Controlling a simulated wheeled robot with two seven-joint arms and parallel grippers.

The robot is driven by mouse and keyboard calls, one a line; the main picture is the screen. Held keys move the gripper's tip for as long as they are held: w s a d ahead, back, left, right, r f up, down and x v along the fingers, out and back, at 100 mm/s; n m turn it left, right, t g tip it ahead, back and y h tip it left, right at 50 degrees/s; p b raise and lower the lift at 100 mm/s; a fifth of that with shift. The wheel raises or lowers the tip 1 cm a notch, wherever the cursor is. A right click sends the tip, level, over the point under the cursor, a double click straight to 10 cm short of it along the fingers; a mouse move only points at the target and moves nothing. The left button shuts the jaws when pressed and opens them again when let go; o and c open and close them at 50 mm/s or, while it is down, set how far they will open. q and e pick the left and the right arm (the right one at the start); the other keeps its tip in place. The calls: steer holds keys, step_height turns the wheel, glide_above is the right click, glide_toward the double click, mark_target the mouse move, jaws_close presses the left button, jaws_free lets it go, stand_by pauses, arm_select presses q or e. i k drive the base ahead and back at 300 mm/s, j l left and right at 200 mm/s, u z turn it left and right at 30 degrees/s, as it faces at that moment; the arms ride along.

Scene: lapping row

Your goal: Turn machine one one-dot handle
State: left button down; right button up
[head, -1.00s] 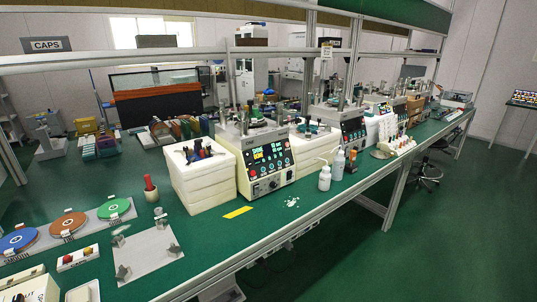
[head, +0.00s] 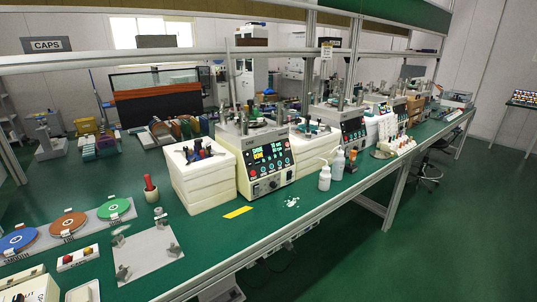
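A cream lapping machine (head: 265,167) with a dark front panel and lit green and yellow display stands on the green bench near the middle of the head view. A knob and small buttons show low on its panel. Lapping parts and upright posts sit on its top. A second similar machine (head: 352,132) stands farther along the row. I cannot make out the one-dot handle or any dot marks at this size. Neither of my grippers is in view.
White stacked trays (head: 203,182) stand left of the near machine. White bottles (head: 325,178) stand to its right, near the bench edge. A yellow strip (head: 237,212) and a grey plate (head: 150,255) lie in front. Coloured discs (head: 67,225) lie at left.

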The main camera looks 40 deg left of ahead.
mark_target(243, 116)
steer(key=u, duration=1.25)
